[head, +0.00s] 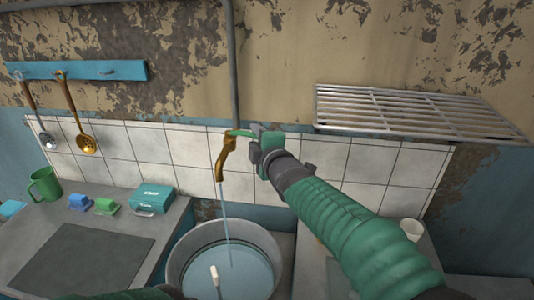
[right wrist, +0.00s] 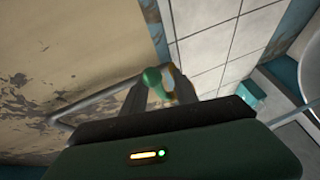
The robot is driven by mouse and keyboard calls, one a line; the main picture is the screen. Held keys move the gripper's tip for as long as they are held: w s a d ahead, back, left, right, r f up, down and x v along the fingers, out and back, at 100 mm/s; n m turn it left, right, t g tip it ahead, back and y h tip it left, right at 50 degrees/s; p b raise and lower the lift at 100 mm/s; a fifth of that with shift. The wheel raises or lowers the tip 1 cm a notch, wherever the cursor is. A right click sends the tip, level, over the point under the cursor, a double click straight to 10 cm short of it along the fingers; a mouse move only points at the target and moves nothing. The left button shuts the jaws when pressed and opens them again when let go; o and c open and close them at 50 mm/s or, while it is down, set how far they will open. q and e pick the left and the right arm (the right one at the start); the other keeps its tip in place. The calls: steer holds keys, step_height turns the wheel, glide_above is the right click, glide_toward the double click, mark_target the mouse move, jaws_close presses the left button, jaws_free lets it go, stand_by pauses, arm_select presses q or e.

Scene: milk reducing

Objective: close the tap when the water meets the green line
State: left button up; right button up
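The brass tap (head: 221,165) is on the wall, and a thin stream of water (head: 225,212) runs from it into a round metal pot (head: 181,262). Water (head: 245,268) stands in the pot; I cannot make out a green line. My right gripper (head: 256,146) is at the tap's green handle (head: 238,132). In the right wrist view the green handle (right wrist: 153,77) lies between the two fingers (right wrist: 158,88); whether they grip it is unclear. Part of my left arm shows at the bottom edge; its gripper is not seen.
A white-tipped stick (head: 214,273) shows over the pot. A metal rack (head: 410,110) is on the wall at right. A green mug (head: 45,185), sponges and a teal box (head: 153,198) stand on the left counter. A white cup (head: 411,229) is at right.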

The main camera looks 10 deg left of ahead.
steer(key=b+v, duration=0.2)
steer(key=v, duration=1.1)
steer(key=shift+s, duration=0.3)
steer(key=shift+d, duration=0.1)
stand_by(1.2)
